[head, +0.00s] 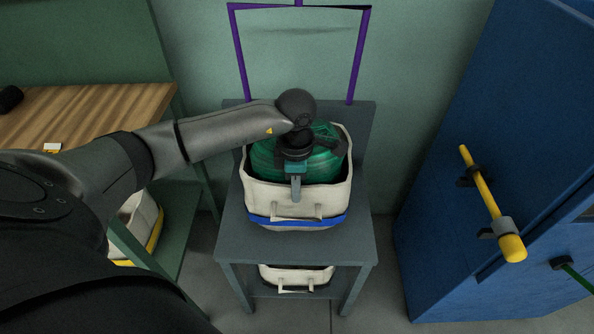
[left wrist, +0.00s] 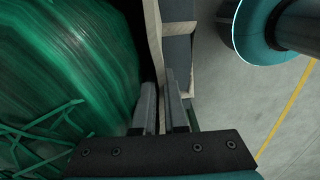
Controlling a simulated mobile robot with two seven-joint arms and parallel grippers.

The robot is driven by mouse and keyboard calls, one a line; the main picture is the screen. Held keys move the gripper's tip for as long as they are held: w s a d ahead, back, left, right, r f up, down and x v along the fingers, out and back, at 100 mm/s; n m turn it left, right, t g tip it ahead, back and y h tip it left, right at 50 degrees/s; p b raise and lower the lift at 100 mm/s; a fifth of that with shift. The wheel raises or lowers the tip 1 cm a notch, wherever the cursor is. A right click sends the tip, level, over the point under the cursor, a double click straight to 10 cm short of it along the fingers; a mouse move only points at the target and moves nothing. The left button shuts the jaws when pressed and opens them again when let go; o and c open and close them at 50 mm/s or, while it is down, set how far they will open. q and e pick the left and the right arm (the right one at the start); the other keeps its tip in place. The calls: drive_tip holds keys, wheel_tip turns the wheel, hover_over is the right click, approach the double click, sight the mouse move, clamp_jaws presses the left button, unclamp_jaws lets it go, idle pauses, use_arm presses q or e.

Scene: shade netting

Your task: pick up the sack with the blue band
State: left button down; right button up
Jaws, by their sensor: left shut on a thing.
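The sack (head: 266,199) is cream-white with a blue band near its base and a handle on its front. It stands upright on the top of a grey stand, with green netting (head: 265,161) inside. My left gripper (head: 296,191) reaches down over its front rim and is shut on the sack's front wall. In the left wrist view, the fingers (left wrist: 160,100) have the pale sack wall (left wrist: 154,35) between them, with the netting to the left. My right gripper is not in view.
The grey stand (head: 350,236) has a lower shelf with another pale sack (head: 296,275). A purple frame (head: 357,55) rises behind. A yellow-banded sack (head: 151,232) sits below the wooden bench (head: 95,115) at left. A blue cabinet (head: 440,220) with a yellow handle (head: 490,200) stands at right.

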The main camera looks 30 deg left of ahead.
use_arm(q)
drive_tip(key=shift+w+r, duration=0.1)
drive_tip(key=shift+r+p, duration=1.25)
drive_tip(key=shift+r, duration=0.3)
